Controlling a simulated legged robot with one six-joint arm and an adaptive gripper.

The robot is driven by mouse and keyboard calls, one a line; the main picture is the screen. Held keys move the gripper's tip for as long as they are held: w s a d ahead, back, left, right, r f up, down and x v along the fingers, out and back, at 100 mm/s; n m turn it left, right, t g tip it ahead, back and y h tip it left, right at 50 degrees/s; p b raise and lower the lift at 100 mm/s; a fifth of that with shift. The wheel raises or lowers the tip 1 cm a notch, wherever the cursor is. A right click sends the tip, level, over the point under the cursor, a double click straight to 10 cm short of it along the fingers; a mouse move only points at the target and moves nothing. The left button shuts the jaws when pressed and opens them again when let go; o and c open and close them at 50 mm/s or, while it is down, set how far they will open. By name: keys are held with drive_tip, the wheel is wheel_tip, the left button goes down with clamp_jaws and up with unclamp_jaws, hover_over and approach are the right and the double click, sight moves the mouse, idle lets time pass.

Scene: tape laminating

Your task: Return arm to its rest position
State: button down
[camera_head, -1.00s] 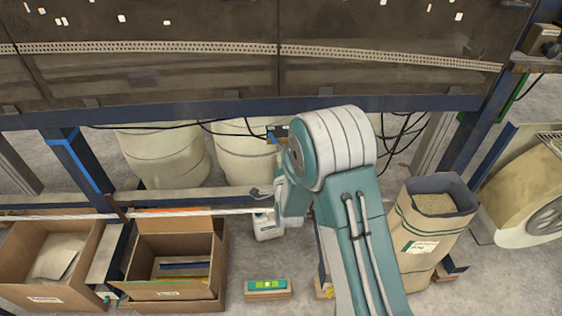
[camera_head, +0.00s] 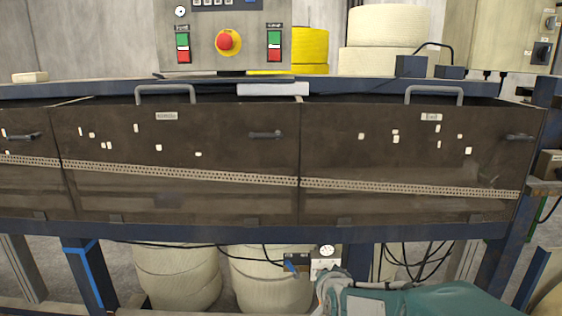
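My arm shows at the bottom right of the head view as a teal link (camera_head: 430,302) with a pale grey joint. It lies low, below the machine's blue lower rail. My gripper is not in view, so whether it holds anything is hidden. The laminating machine (camera_head: 235,200) fills the middle, with dark see-through covers, handles and a perforated strip running across them.
A control panel (camera_head: 222,50) with a red emergency stop (camera_head: 228,41) stands above the machine. Cream drums (camera_head: 178,275) stand beneath it. A small gauge box (camera_head: 326,259) and loose black cables hang close to my arm. Blue posts (camera_head: 90,275) flank the space.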

drive_tip(key=s+d+r+n+g, duration=0.1)
drive_tip(key=s+d+n+g, duration=0.1)
drive_tip(key=s, duration=0.7)
drive_tip(key=s+d+r+n+g, duration=0.2)
drive_tip(key=s, duration=0.7)
drive_tip(key=s+d+r+n+g+h, duration=0.1)
drive_tip(key=s+r+n+g, duration=0.1)
drive_tip(key=s, duration=0.7)
drive_tip(key=shift+d, duration=0.4)
